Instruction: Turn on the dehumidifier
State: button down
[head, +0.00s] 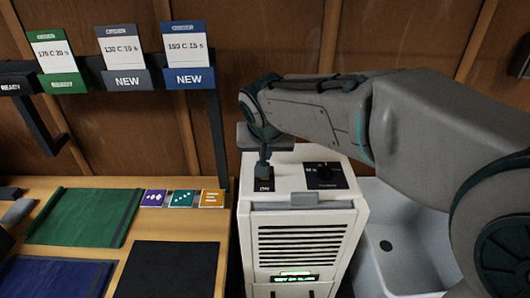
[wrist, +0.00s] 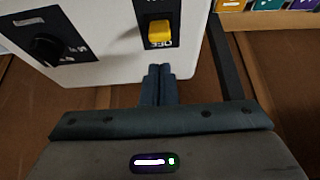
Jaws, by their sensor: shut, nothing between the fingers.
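The dehumidifier (head: 300,222) is a white upright box with front louvres and a small lit green display (head: 295,277). Its top carries a black plate with a yellow rocker switch (wrist: 160,32), and a second black panel with a dark round knob (head: 325,173); the knob also shows in the wrist view (wrist: 46,46). My gripper (head: 264,163) points down over the switch plate, with its fingers shut and empty. In the wrist view the fingertips (wrist: 159,70) appear just beside the plate's lettered end. In the head view they partly hide the switch. I cannot tell whether they touch anything.
A wooden table (head: 170,224) with green, blue and black mats and three coloured cards stands close on the left. A white basin (head: 405,247) is on the right. Sample cards (head: 188,58) hang on dark brackets against the wooden wall behind.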

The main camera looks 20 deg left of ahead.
jog(key=w+r, duration=0.1)
jog(key=w+a+r+p, duration=0.1)
jog(key=shift+w+r, duration=0.15)
jog(key=shift+w, duration=0.25)
jog(key=s+f+v, duration=0.1)
jog(key=v, duration=0.7)
jog(key=shift+s+d+r, duration=0.3)
jog(key=shift+s+d, duration=0.05)
jog(key=shift+s, duration=0.15)
jog(key=s+d+f+m+g+h, duration=0.15)
jog(key=d+f, duration=0.25)
jog(key=d, duration=1.2)
jog(key=s+d+f+m+p, duration=0.1)
jog(key=s+d+f, duration=0.3)
jog(key=s+d, duration=0.1)
jog(key=s+d+f+m+g, duration=0.1)
jog(key=s+d+f, duration=0.3)
jog(key=d, duration=0.3)
jog(key=shift+s+d+f+p, duration=0.3)
jog(key=shift+s+d+p, duration=0.1)
jog(key=shift+s, duration=0.2)
